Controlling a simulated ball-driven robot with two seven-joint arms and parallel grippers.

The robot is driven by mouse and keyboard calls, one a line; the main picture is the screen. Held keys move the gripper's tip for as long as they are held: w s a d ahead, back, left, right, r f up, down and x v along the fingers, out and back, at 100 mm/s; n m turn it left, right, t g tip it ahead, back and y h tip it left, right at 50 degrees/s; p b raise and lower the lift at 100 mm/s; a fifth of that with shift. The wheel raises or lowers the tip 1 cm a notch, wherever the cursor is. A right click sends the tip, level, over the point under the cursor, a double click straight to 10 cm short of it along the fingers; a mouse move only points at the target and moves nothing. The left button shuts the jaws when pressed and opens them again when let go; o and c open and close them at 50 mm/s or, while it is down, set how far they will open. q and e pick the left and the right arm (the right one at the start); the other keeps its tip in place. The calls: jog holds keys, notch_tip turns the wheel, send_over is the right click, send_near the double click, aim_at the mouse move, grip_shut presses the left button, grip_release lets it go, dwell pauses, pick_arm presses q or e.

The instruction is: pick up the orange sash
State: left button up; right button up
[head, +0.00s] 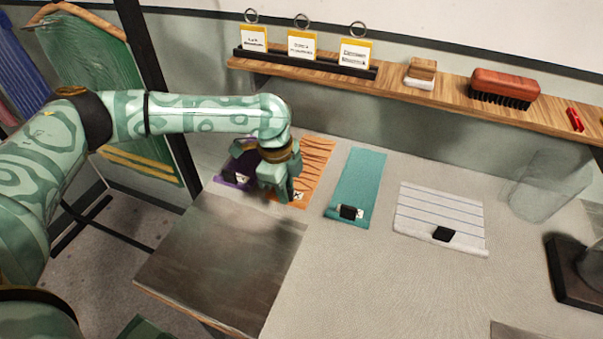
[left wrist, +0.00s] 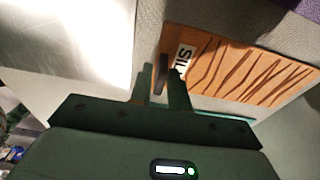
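The orange sash (head: 317,165) lies flat on the pale table, with dark wavy lines across it. It also shows in the left wrist view (left wrist: 235,72), with a white lettered label (left wrist: 184,60) near its end. My left gripper (head: 278,192) is down over the near end of the sash and hides part of it. In the left wrist view its two fingers (left wrist: 163,82) stand apart on either side of a small black block (left wrist: 162,72) at that end. I cannot tell whether they press on the block. My right gripper is out of view.
A purple sash (head: 232,175) lies left of the orange one. A teal sash (head: 360,180) and a white striped sash (head: 442,212) lie to the right, each with a black block. A dark board (head: 215,260) is in front. A wooden shelf (head: 440,88) runs behind.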

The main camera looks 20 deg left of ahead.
pick_arm(q)
grip_shut()
